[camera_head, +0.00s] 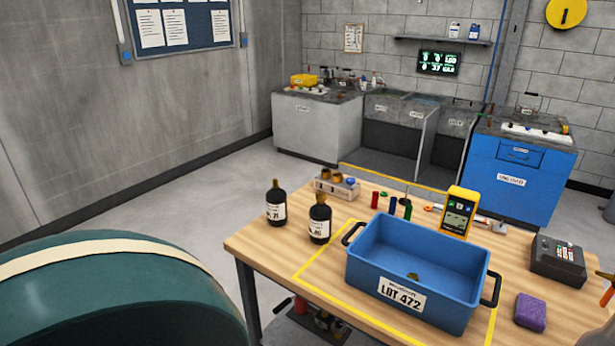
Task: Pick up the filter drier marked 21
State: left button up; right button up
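Two black filter driers with copper-coloured tops and white labels stand upright on the left part of the wooden table. The filter drier marked 21 (276,207) is the left one, near the table's left edge. The other filter drier (320,224) stands just right of it and a little nearer; its label has a different number, which is hard to read. The two are apart.
A blue crate (415,265) labelled LOT 472 stands right of the driers, partly inside yellow tape. A small rack (337,187) with parts is behind them. A yellow meter (458,211), black device (558,260) and purple sponge (530,312) are further right. A large teal rounded shape (110,295) fills the lower left.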

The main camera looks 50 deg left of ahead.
aim_at(275, 197)
jog(key=u, duration=1.8)
